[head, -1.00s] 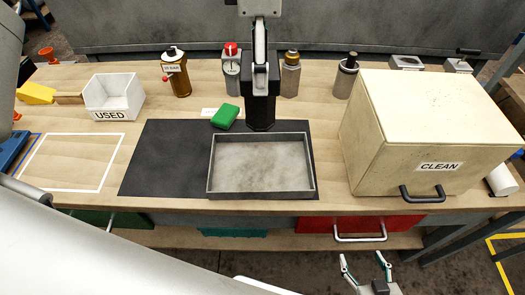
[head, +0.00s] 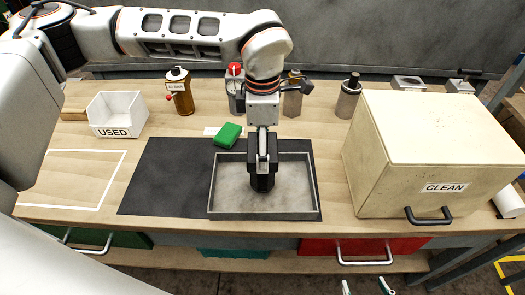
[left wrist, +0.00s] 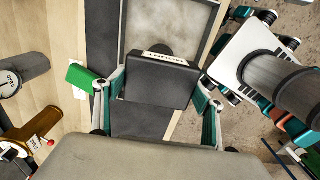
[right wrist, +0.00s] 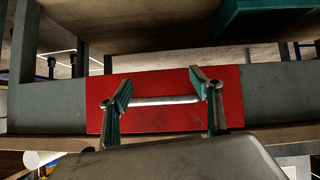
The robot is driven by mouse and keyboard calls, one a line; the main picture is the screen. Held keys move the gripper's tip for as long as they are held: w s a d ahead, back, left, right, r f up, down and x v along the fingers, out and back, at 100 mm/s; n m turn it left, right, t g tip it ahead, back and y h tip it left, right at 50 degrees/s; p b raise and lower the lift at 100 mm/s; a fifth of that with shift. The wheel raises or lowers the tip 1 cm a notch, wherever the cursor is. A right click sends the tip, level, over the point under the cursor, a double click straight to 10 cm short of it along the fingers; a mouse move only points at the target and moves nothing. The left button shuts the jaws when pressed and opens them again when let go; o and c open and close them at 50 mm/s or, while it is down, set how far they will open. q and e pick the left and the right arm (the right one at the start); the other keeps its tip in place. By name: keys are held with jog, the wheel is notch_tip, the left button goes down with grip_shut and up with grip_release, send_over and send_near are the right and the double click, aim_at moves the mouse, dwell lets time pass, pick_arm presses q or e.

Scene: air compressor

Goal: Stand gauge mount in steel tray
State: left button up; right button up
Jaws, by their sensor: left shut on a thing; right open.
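The gauge mount is a dark block (head: 263,181). A white label reading MOUNT shows on its edge in the left wrist view, where the block (left wrist: 158,82) sits between the fingers. My left gripper (head: 263,152) points down from above and is shut on it. The mount is upright over the middle of the steel tray (head: 213,186), inside its rim as the head view shows it. I cannot tell whether its base touches the tray floor. My right gripper (head: 367,285) is open and empty, low before the bench; its fingers (right wrist: 163,84) face a red drawer.
The CLEAN box (head: 385,170) is to the right, the USED bin (head: 117,113) to the left. Several bottles stand behind. The red drawer's handle (right wrist: 165,101) is near my right gripper.

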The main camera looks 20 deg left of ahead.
pick_arm(q)
jog(key=shift+f, duration=0.95)
jog(key=shift+f, duration=0.15)
jog(key=o, duration=1.9)
jog(key=shift+r, duration=0.25)
notch_tip(320, 180, up, 12)
jog(key=shift+f, duration=0.1)
